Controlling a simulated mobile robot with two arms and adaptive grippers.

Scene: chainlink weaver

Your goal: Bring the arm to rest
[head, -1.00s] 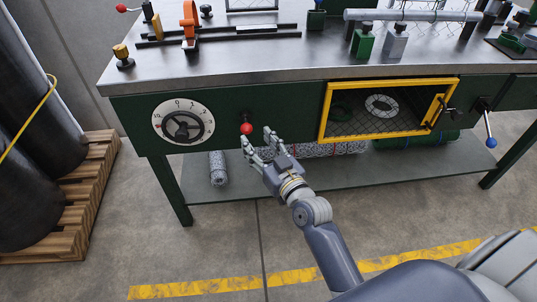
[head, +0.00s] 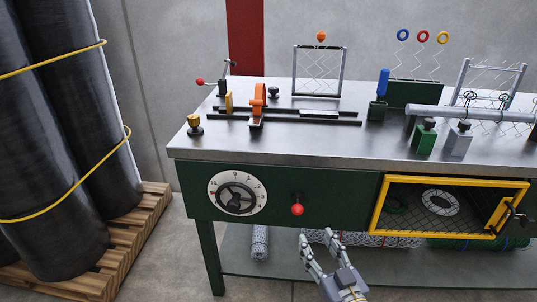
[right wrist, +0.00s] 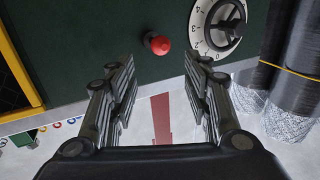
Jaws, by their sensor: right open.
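My right gripper (head: 318,248) is in the lower middle of the head view, in front of the green front panel of the workbench and below the red knob (head: 297,210). Its two fingers are spread apart with nothing between them. In the right wrist view, the open fingers (right wrist: 160,95) frame an empty gap, and the red knob (right wrist: 160,45) lies beyond them, apart from the fingertips. The numbered dial (head: 237,194) sits left of the knob on the panel. My left gripper is not in the head view.
The workbench top (head: 330,140) carries an orange clamp (head: 257,100), a green block (head: 424,138) and a grey block (head: 457,140). A yellow-framed mesh door (head: 375,209) is on the right of the panel. Black rolls (head: 55,130) stand on a wooden pallet (head: 140,235) at left.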

